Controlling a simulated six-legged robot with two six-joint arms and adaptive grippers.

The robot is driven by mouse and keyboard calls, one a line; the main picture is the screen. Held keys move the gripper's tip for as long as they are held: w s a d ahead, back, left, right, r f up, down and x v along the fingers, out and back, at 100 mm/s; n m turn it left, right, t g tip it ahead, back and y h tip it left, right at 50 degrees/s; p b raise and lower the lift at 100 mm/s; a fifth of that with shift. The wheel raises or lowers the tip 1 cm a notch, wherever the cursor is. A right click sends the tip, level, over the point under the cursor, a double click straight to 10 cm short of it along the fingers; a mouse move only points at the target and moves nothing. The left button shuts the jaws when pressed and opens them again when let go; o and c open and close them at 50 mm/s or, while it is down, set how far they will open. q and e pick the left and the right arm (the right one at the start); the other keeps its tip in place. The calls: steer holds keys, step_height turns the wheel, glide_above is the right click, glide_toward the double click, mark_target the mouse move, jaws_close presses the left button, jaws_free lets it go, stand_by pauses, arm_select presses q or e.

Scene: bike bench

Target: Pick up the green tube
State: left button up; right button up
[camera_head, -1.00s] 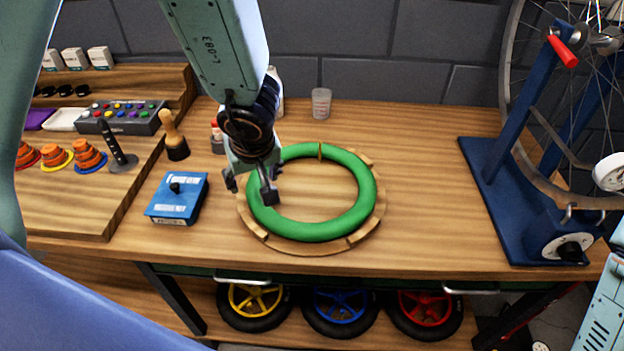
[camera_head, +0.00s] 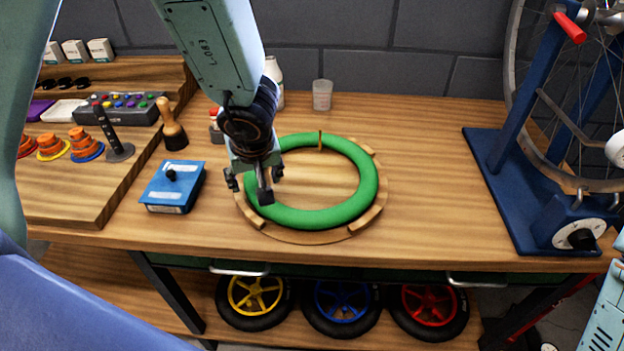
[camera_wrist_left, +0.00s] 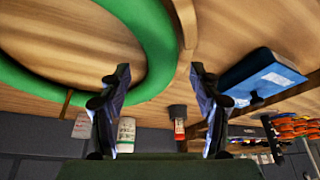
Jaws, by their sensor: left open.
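The green tube (camera_head: 372,186) is a ring lying in a round wooden holder (camera_head: 306,237) on the bench. My left gripper (camera_head: 250,189) is over the left side of the ring, its fingers pointing down, and partly hides the tube there. I cannot tell whether the fingers touch the tube. My right gripper is not visible; only a piece of an arm shows at the lower right edge.
A blue box (camera_head: 173,187) stands left of the ring, with a wooden-handled tool (camera_head: 172,125) behind it. A clear cup (camera_head: 322,95) and a white bottle stand behind. A blue wheel stand (camera_head: 500,180) is at the right. Bare bench lies between ring and stand.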

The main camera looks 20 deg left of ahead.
mark_target(255, 185)
arm_select(q)
steer(key=b+x, duration=0.2)
steer(key=x, duration=0.1)
steer(key=shift+a+f, duration=0.1)
steer(key=shift+f, duration=0.2)
steer(key=shift+r, duration=0.15)
steer(key=c, duration=1.3)
